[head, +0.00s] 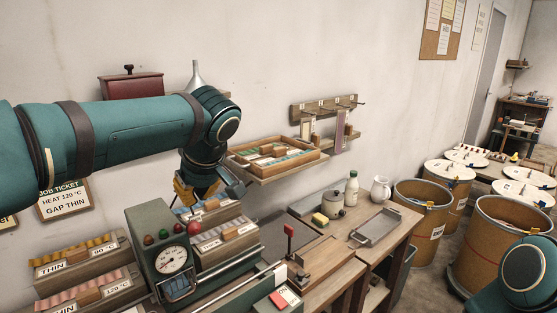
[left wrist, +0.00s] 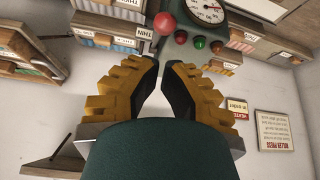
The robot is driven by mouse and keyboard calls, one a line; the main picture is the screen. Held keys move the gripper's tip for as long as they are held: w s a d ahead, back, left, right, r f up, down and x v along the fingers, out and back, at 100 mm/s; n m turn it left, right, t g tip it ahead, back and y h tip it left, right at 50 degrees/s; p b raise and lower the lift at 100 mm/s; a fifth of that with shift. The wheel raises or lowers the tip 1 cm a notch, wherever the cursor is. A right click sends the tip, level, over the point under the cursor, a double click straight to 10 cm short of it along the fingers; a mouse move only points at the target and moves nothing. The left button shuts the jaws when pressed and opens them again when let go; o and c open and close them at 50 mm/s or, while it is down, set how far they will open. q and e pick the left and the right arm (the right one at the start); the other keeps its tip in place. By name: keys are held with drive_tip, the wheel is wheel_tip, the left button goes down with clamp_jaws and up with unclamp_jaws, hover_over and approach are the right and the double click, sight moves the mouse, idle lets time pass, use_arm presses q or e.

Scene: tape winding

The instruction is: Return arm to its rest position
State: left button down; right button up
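My left arm (head: 140,128) reaches in from the left of the head view, teal with dark bands, and bends down at the wrist. My left gripper (head: 184,192), with yellow ridged fingers, points down above the press bench, behind the dial housing. In the left wrist view its two black-padded fingers (left wrist: 162,68) lean towards each other with a narrow gap at the tips. Nothing shows between them. A teal part of my right arm (head: 528,272) shows at the lower right of the head view; its gripper is out of view.
A green press with a dial (head: 173,260) and coloured knobs stands below the arm. Labelled tape racks (head: 80,262) flank it. A wall shelf tray (head: 275,155) is close right of the wrist. A red box (head: 131,86) sits behind the forearm. Drums (head: 422,220) stand right.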

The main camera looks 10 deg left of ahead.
use_arm(q)
drive_tip(key=d+f+m+g+h, duration=0.1)
drive_tip(key=d+f+m+h, duration=0.3)
drive_tip(key=f, duration=1)
drive_tip(key=d+f+m+g+h, duration=0.1)
drive_tip(key=d+f+m+h, duration=0.15)
drive_tip(key=d+f, duration=0.8)
drive_tip(key=s+f+m+h, duration=0.1)
drive_tip(key=s+f, duration=0.7)
drive_tip(key=f, duration=0.4)
drive_tip(key=s+f+m+h, duration=0.1)
drive_tip(key=s+f+m, duration=0.1)
drive_tip(key=s+f, duration=0.7)
wheel_tip(320, 180, down, 3)
drive_tip(key=shift+d+r, duration=0.1)
drive_tip(key=shift+d, duration=0.05)
